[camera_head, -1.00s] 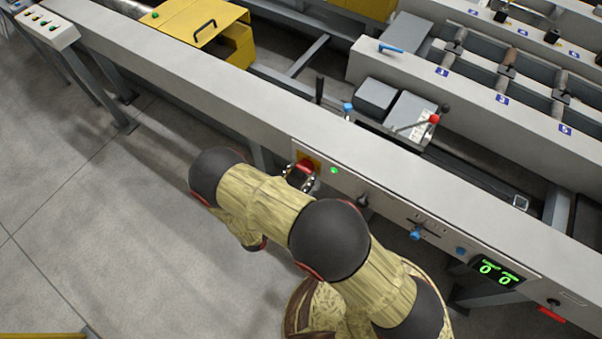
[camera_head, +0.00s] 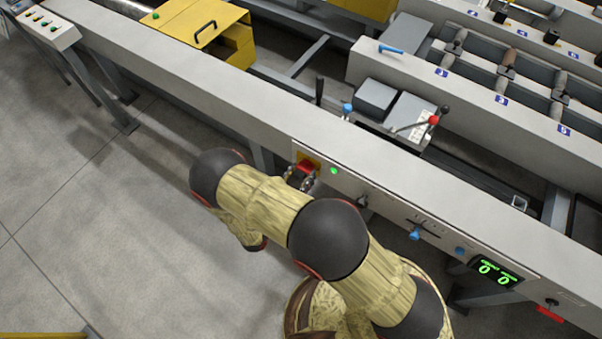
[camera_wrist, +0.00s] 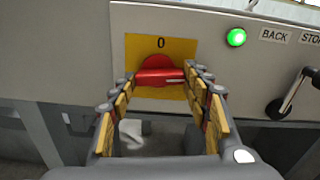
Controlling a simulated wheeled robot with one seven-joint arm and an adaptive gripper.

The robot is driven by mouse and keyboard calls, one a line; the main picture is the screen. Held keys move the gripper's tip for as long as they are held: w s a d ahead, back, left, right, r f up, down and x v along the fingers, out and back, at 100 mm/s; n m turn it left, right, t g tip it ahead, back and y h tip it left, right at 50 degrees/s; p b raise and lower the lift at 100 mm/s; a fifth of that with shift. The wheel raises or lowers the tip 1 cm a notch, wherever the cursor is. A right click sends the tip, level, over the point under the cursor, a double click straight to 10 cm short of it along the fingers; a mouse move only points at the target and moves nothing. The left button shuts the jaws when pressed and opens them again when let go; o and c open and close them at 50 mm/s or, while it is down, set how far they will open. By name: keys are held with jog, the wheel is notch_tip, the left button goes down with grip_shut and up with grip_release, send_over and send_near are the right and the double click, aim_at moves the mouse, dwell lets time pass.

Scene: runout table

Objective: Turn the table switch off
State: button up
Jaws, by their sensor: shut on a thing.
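The table switch is a red rotary knob (camera_wrist: 158,62) on a yellow plate marked 0 in the wrist view. Its handle bar lies roughly level. It also shows small and partly covered on the front panel in the head view (camera_head: 306,165). My gripper (camera_wrist: 160,77) is shut on the red handle, with one finger at each end of the bar. In the head view my gripper (camera_head: 300,179) is at the panel, partly hidden behind my arm.
A green lamp (camera_wrist: 236,37) glows right of the switch, beside BACK and STOP labels. A black lever (camera_wrist: 290,98) sticks out below them. Farther right on the panel are a blue knob (camera_head: 415,234) and a green digital display (camera_head: 497,270). Floor left of my arm is clear.

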jog(key=n+p, duration=0.1)
jog(key=n, duration=0.3)
jog(key=shift+r, duration=0.1)
jog(key=n+p, duration=0.1)
jog(key=n, duration=0.3)
jog(key=shift+a, duration=0.1)
jog(key=n+p, duration=0.1)
jog(key=n, duration=0.3)
jog(key=shift+w, duration=0.1)
jog(key=shift+a+n+p, duration=0.1)
jog(key=shift+n+p, duration=0.4)
jog(key=shift+n, duration=1.6)
jog(key=o, duration=1.2)
jog(key=shift+c, duration=0.2)
jog(key=v, duration=1.2)
